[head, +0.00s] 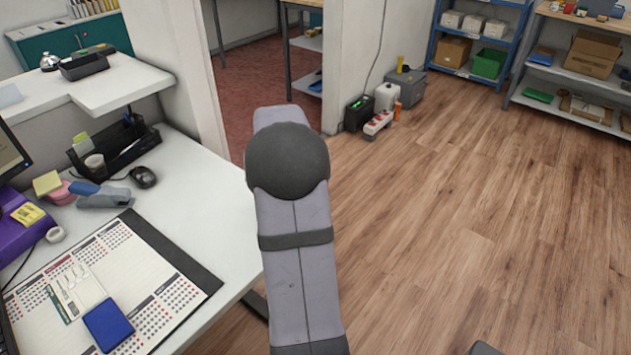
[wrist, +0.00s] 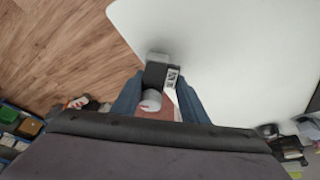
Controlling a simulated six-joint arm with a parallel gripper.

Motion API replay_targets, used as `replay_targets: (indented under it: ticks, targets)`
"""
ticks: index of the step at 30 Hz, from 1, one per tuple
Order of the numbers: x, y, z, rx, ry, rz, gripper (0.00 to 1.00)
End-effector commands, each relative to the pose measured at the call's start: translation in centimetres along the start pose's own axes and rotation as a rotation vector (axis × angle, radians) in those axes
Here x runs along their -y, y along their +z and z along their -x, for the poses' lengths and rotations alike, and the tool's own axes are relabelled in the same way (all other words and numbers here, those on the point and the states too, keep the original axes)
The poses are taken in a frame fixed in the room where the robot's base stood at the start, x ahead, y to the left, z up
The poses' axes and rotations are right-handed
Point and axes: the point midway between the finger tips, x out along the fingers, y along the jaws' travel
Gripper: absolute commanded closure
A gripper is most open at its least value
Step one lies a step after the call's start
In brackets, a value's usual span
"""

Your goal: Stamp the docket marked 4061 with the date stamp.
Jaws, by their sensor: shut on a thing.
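My gripper (wrist: 158,92) shows in the wrist view with its two blue fingers shut on a dark block with a small printed white label (wrist: 157,74). The block looks like the date stamp, and a pale round part shows at its near end. It is over or beside the white desk edge; its height cannot be told. In the head view only my arm shows, not the gripper. A pale printed paper (head: 75,290), perhaps a docket, lies on the calendar desk pad (head: 180,262). Its marking is too small to read. A blue pad or box (head: 108,325) lies beside it.
The white desk (head: 200,200) holds a stapler (head: 102,196), a mouse (head: 143,177), a black organiser (head: 115,150) and a purple device (head: 25,225) at the left. A raised counter (head: 110,90) stands behind.

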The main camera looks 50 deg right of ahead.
Motion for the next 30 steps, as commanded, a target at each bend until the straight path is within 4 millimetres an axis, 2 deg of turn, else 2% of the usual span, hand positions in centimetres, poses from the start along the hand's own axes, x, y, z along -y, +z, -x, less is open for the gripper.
replay_targets:
  ticks: [1, 6, 14, 20, 24, 30]
  targets:
    - [2.3, -0.8, 0.8, -0.001, -0.013, 0.034, 1.00]
    - [9.7, -1.5, 1.6, -0.001, -0.049, 0.135, 1.00]
    - [21.1, -0.6, 3.4, -0.006, -0.108, 0.292, 1.00]
    - [29.5, 1.8, 5.3, -0.010, -0.155, 0.410, 1.00]
    - [35.0, 4.2, 7.0, -0.014, -0.190, 0.494, 1.00]
    - [41.7, 8.3, 9.4, -0.018, -0.239, 0.603, 1.00]
